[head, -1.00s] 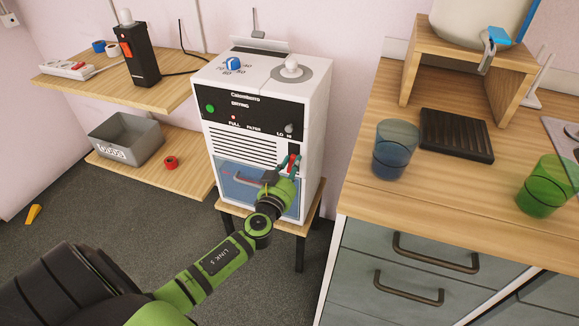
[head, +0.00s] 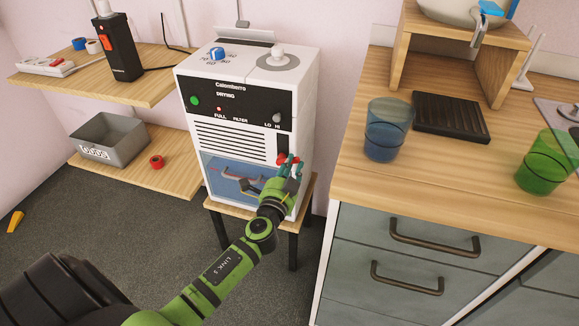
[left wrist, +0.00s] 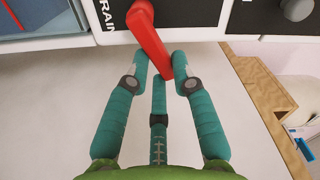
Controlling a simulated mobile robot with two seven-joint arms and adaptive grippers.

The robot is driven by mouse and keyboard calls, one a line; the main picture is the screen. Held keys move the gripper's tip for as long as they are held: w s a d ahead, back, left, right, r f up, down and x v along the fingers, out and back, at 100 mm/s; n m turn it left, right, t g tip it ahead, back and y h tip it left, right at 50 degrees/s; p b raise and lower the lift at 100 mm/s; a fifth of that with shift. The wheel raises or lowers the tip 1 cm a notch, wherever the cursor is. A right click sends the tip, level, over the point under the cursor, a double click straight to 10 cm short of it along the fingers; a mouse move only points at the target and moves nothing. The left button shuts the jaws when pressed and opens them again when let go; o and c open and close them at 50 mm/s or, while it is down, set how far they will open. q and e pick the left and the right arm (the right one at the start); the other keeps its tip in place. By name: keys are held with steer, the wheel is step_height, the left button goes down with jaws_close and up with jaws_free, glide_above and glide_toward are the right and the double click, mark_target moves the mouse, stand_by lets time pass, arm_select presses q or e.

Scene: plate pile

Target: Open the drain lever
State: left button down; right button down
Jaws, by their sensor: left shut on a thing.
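The red drain lever (left wrist: 150,38) hangs from a dark panel marked with the partly hidden word "DRAIN" in the left wrist view. It slants down to the right, and its lower end lies between my fingertips. In the head view the lever (head: 282,158) shows as red bits at the lower right of the white dryer's front (head: 245,130). My left gripper (head: 291,166) reaches it from below, and its teal fingers partly cover it. In the left wrist view my left gripper (left wrist: 160,62) is shut on the lever. My right gripper is not in view.
The dryer stands on a small wooden stool (head: 314,190). A blue see-through tank (head: 222,181) with a handle is low on its front. Left are wooden shelves with a grey bin (head: 120,138). Right is a wooden counter (head: 360,205) with a blue glass (head: 386,140) and drawers.

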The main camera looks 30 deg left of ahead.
arm_select(q)
step_height(320, 180, down, 2)
steer(key=m+b, duration=0.1)
steer(key=m, duration=0.4)
steer(key=shift+d, duration=0.1)
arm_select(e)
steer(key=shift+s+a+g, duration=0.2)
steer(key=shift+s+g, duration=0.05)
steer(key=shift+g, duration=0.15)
arm_select(q)
steer(key=c, duration=1)
jaws_free()
steer(key=shift+c, duration=0.2)
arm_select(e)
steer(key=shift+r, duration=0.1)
